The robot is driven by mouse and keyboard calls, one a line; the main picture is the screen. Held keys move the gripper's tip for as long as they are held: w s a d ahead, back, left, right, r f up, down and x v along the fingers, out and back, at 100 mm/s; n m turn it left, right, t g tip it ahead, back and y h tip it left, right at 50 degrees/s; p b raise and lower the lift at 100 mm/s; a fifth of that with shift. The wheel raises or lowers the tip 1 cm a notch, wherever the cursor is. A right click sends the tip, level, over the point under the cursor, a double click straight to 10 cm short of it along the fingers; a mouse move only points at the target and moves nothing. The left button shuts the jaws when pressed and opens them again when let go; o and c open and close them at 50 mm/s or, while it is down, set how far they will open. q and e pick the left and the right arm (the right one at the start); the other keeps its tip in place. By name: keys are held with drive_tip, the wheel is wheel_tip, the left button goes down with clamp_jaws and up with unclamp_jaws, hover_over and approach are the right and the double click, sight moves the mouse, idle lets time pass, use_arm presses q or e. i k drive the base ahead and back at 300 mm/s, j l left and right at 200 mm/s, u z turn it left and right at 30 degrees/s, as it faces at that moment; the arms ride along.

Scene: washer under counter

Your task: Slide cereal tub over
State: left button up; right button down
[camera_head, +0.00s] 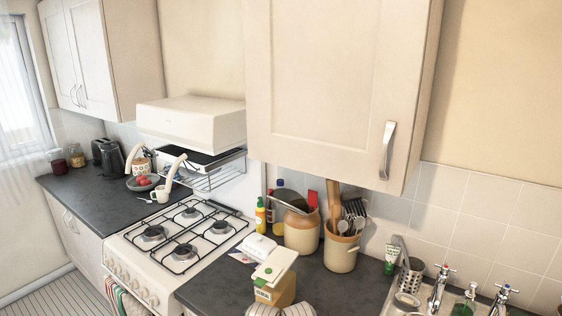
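A tan tub (266,293) with a pale label and a white lid with a green spot stands on the dark counter at the bottom centre. I take it to be the cereal tub. Its lower part is cut off or hidden by pale rounded shapes (265,311) at the bottom edge, and I cannot tell what these are. Neither of my grippers can be made out in the head view.
The gas hob (178,238) is left, the sink (403,304) right. Bare counter (318,287) lies right of the tub; a wall cupboard (325,85) hangs above.

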sight(281, 294)
drive_tip(key=i+j+z, duration=0.15)
drive_tip(key=j+z, duration=0.15)
drive_tip(key=j, duration=0.75)
drive_tip(key=j+z, duration=0.3)
drive_tip(key=j, duration=0.75)
